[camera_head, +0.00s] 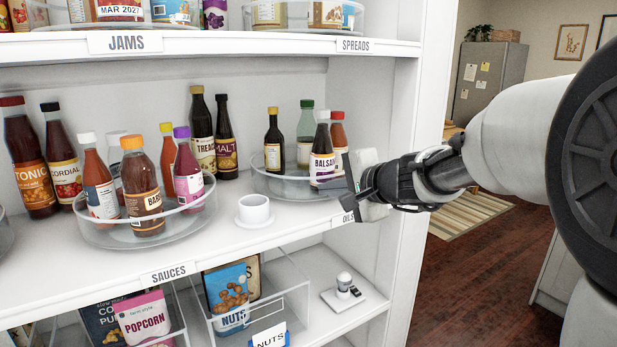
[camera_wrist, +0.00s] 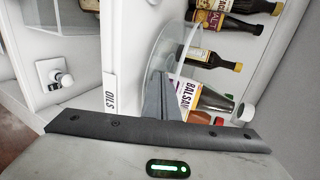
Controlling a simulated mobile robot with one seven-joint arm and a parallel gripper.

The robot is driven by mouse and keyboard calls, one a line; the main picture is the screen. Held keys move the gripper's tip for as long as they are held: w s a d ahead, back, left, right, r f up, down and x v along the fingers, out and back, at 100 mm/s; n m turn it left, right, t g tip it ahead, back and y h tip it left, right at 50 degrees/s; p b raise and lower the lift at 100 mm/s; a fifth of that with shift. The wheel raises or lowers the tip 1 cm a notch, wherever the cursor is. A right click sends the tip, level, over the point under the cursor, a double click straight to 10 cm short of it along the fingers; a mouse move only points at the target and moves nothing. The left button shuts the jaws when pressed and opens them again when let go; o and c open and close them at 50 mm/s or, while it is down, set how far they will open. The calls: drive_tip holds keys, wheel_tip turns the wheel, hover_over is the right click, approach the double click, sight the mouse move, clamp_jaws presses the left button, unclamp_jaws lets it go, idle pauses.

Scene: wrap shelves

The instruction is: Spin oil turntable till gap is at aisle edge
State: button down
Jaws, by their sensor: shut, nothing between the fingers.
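The oil turntable (camera_head: 280,190), a clear round tray with a low rim, sits on the middle shelf at the right, above the OILS label (camera_wrist: 110,95). It bears a dark bottle with a yellow cap (camera_head: 274,145), a green-capped bottle (camera_head: 305,140), a white-capped BALSAMIC bottle (camera_head: 322,158) and an orange-capped bottle (camera_head: 339,135). Its front left part looks bare. My gripper (camera_head: 348,176) is shut and empty at the turntable's right front side, close to the balsamic bottle. In the wrist view the fingers (camera_wrist: 163,98) overlap the tray's rim; I cannot tell whether they touch it.
The right shelf wall (camera_head: 400,150) stands just behind my gripper. A white cup (camera_head: 254,210) is left of the oil turntable. A sauce turntable (camera_head: 110,232) with several bottles is farther left. The upper shelf (camera_head: 220,46) hangs above. The aisle side is open.

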idle(0.3)
drive_tip(key=shift+w+d, duration=0.3)
drive_tip(key=shift+d, duration=0.2)
drive_tip(key=shift+w+d, duration=0.3)
drive_tip(key=shift+d, duration=0.2)
drive_tip(key=shift+w+d, duration=0.6)
drive_tip(key=shift+d, duration=0.35)
drive_tip(key=shift+d, duration=0.1)
drive_tip(key=shift+w+d, duration=0.65)
drive_tip(key=shift+w, duration=0.15)
